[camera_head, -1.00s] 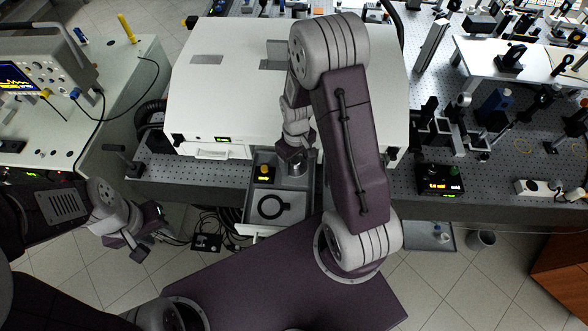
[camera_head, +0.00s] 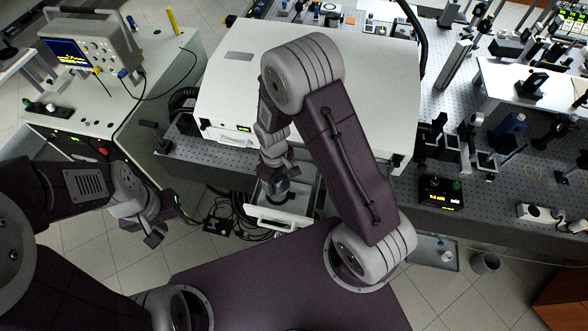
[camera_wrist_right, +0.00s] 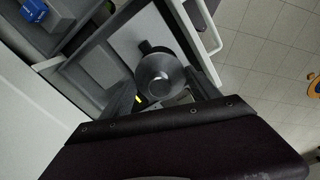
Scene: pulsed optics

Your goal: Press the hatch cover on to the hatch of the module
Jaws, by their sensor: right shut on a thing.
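The module appears to be the large white box (camera_head: 330,90) on the optical table. I cannot make out which part is its hatch or hatch cover. My right gripper (camera_head: 275,188) is over the open drawer (camera_head: 304,198) at the box's front. In the right wrist view its fingers (camera_wrist_right: 165,90) are on either side of a round grey metal piece (camera_wrist_right: 160,76), shut on it. A dark rim with a tab (camera_wrist_right: 146,47) shows behind this piece; whether they touch is unclear. My left gripper (camera_head: 167,231) is empty, fingers apart, over the floor.
The drawer's white front and handle (camera_head: 278,222) stick out towards me. A bench with an oscilloscope (camera_head: 88,48) stands at the left. Optics mounts (camera_head: 470,130) crowd the table at the right. Cables and a black box (camera_head: 217,226) lie on the floor left of the drawer.

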